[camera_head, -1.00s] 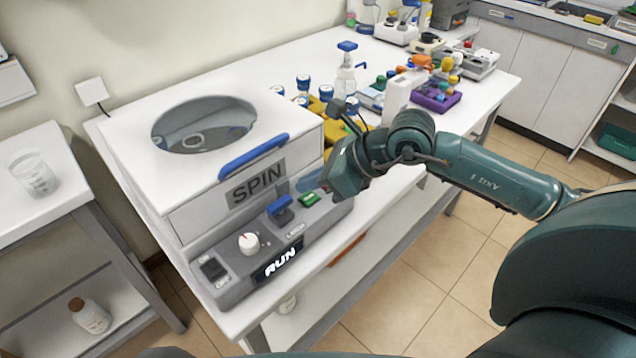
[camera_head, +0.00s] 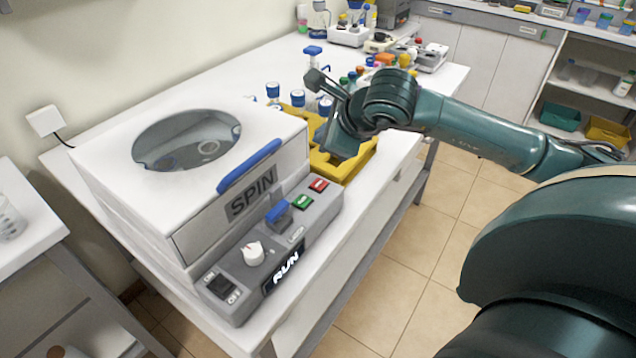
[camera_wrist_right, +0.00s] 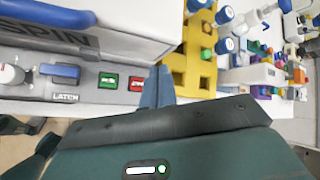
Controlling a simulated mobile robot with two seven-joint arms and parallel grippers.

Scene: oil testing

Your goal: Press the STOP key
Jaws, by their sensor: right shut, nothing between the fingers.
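The SPIN machine (camera_head: 186,226) stands on the white bench with a grey control panel along its front. A red key (camera_head: 318,185) sits at the panel's right end, beside a green key (camera_head: 302,202); its lettering is too small to read. The display (camera_head: 286,270) reads RUN. My right gripper (camera_head: 324,134) is shut and empty, above and beyond the red key, apart from it. In the right wrist view, the red key (camera_wrist_right: 136,84) lies just left of my shut blue fingers (camera_wrist_right: 157,88). My left gripper is not in view.
A blue latch lever (camera_head: 278,211), a white knob (camera_head: 253,253) and an ON/OFF switch (camera_head: 221,287) share the panel. A yellow rack (camera_head: 352,168) stands right of the machine, with blue-capped bottles behind it. A blue lid handle (camera_head: 248,166) sticks out above the panel.

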